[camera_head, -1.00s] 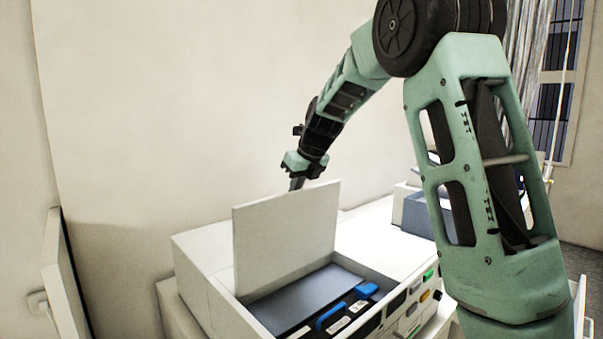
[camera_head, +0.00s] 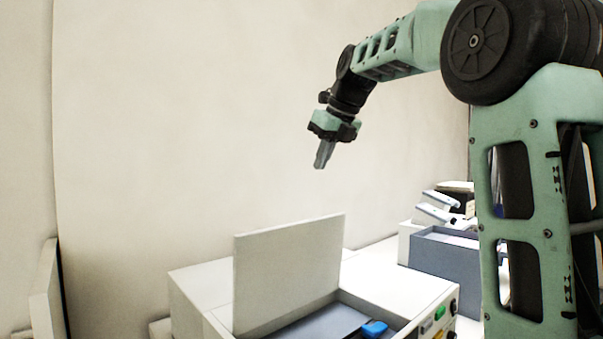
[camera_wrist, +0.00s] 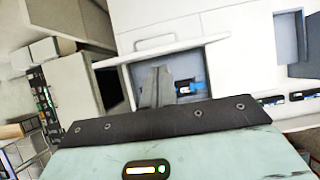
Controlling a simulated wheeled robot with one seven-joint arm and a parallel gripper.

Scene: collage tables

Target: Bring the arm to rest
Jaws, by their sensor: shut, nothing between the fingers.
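My gripper (camera_head: 322,155) is shut and empty, with its fingers together and pointing down. In the head view it hangs in the air above a white machine (camera_head: 200,287) with a raised lid panel (camera_head: 288,275), apart from both. In the wrist view the shut fingers of my gripper (camera_wrist: 156,88) show in front of the machine's open compartment. My arm reaches in from the right, bent at the elbow.
The machine's open bay holds a dark grey plate and a blue part (camera_head: 374,328). A grey box (camera_head: 445,265) stands behind it at the right. A bare wall (camera_head: 200,120) is at the back. The air around my gripper is clear.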

